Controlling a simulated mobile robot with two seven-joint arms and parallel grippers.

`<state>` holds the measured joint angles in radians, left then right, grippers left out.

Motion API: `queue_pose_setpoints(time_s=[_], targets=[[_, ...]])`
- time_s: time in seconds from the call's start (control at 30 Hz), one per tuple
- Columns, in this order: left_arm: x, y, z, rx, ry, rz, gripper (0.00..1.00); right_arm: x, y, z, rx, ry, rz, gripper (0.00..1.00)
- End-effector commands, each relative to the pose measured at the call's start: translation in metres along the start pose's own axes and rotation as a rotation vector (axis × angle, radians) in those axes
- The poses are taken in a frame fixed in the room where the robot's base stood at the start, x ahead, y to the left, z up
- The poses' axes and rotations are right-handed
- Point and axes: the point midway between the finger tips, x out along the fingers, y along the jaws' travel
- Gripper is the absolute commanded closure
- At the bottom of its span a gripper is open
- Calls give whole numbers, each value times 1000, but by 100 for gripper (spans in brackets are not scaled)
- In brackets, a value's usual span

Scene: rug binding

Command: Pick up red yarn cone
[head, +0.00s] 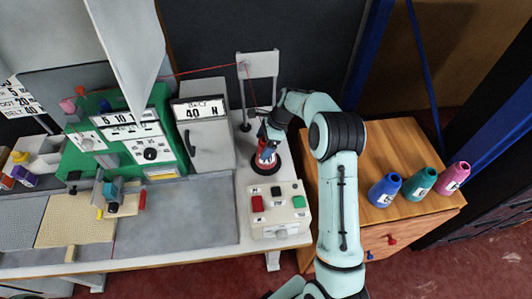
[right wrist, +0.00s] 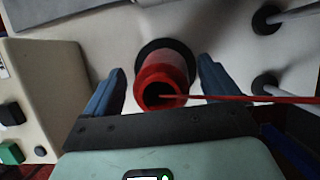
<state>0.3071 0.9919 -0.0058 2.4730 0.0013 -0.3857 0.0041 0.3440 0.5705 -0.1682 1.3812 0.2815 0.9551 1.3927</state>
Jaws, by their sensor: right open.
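The red yarn cone (right wrist: 165,75) stands on a round black base in the right wrist view, its open top towards the camera. A red strand runs from its top to the right. In the head view the cone (head: 265,157) is partly hidden by my right gripper (head: 268,143), which is above it, pointing down. My right gripper (right wrist: 162,66) is open, with one blue finger on each side of the cone and a visible gap on both sides. My left gripper is not in view.
A button box (head: 280,215) stands just in front of the cone. A white yarn stand (head: 259,66) is behind it, and a grey box (head: 207,140) is to the left.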

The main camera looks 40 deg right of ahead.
Motion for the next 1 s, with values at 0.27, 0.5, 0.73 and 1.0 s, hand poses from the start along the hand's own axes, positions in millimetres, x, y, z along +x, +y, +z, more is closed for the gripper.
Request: queue_pose_setpoints(time_s=[0.27, 0.5, 0.73, 1.0], targets=[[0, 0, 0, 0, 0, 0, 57, 0, 0, 0, 0, 0, 0, 49], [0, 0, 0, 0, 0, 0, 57, -1, -1, 0, -1, -1, -2, 100], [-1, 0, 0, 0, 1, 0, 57, -6, -1, 3, -2, -1, -4, 100], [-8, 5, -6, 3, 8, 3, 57, -56, -2, 25, -5, -3, -9, 100]])
